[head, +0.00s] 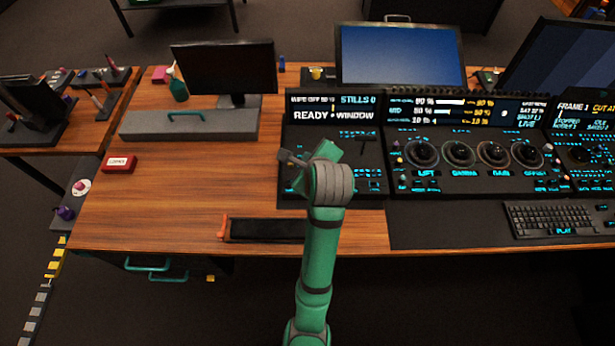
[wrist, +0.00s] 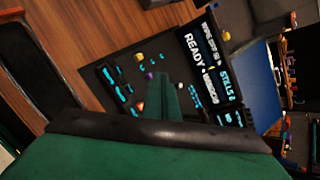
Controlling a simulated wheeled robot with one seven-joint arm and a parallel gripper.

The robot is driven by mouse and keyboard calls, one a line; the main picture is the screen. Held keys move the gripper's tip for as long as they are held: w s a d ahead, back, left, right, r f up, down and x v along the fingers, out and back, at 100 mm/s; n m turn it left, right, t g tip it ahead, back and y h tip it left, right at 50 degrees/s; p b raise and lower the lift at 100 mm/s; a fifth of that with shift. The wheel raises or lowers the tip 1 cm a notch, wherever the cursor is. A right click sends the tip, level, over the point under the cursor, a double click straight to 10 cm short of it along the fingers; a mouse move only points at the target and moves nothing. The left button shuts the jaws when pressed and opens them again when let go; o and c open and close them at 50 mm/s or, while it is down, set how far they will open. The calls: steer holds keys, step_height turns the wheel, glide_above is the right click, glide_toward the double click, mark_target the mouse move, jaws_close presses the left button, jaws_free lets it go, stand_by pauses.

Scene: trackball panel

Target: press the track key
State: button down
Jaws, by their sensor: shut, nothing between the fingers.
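The left dark panel (head: 365,185) has a display reading "READY" and "WINDOW" (head: 333,110) and rows of cyan-lit keys. The panel also shows in the wrist view (wrist: 120,65), tilted, with lit keys and small coloured knobs. I cannot tell which key is the track key; the labels are too small to read. My gripper (wrist: 162,78) is shut and empty, a narrow green shape over the panel among the keys. I cannot tell whether it touches the panel. In the head view my green arm covers the panel's left part and hides the fingertips.
The trackball console (head: 470,185) stands to the right, with a keyboard (head: 565,220) in front. Behind is a blue monitor (head: 400,55). A black tray (head: 262,230) with an orange end lies at the table's front edge. Bare wood (head: 180,200) is free on the left, near a red box (head: 119,164).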

step_height(320, 180, down, 7)
steer(key=shift+s+d+r, duration=0.1)
steer(key=shift+s+r, duration=0.05)
steer(key=shift+d+f, duration=0.1)
steer(key=shift+f, duration=0.9)
stand_by(0.4)
stand_by(0.5)
stand_by(0.6)
